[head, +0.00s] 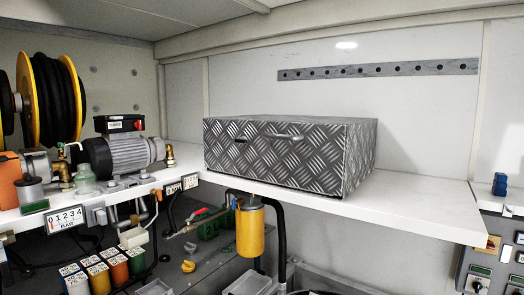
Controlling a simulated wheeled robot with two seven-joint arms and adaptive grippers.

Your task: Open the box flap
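A box of dark diamond-patterned metal plate (330,155) sits on the white shelf (425,212) in the middle of the head view. Its front flap (262,160) looks closed and carries a light metal handle (284,135) near its upper edge. A small dark slot or latch (240,141) shows left of the handle. The box's right side also shows, but its back and left sides are hidden. Neither of my grippers is in the head view.
A motor pump (130,152) and a yellow hose reel (50,100) stand left of the box. Below the shelf are a yellow cylinder (250,232), hoses and several coloured containers. A control panel (495,250) is at the lower right. The shelf right of the box is clear.

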